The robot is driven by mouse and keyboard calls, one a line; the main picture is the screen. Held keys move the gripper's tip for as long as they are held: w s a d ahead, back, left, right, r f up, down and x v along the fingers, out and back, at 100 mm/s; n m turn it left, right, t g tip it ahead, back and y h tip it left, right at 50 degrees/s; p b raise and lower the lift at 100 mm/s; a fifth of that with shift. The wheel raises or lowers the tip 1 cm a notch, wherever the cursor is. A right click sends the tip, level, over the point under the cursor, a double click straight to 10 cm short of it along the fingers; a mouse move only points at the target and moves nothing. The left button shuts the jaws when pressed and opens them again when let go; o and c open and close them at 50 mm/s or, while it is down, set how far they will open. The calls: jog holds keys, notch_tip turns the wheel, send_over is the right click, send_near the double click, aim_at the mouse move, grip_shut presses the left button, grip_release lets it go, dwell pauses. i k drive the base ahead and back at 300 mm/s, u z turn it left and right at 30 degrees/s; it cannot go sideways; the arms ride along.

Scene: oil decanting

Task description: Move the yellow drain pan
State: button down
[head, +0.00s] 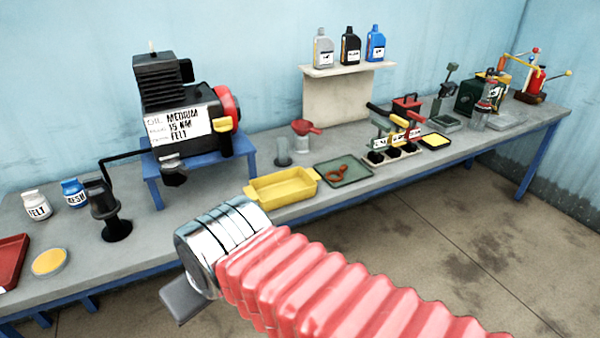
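The yellow drain pan (282,189) is a shallow rectangular tray with end handles. It sits upright near the front edge of the grey bench, in front of the blue stand, and looks empty. My arm, with red bellows and a chrome wrist, comes in from the lower right and covers the bench edge just below and left of the pan. My gripper (184,300) shows only as a grey piece under the wrist, left of and nearer than the pan. Its fingertips are mostly hidden, so its opening and any contents cannot be seen.
A black compressor (180,110) stands on the blue stand (205,160) behind-left of the pan. A green tray (345,171) with a brown ring-like item lies right of it. A red funnel (306,127) and clear jar (283,152) stand behind. Bottles (72,192) occupy the left.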

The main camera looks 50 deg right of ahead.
aim_at(283, 188)
jog(key=u, duration=2.95)
jog(key=k, duration=2.5)
jog(key=z, duration=0.05)
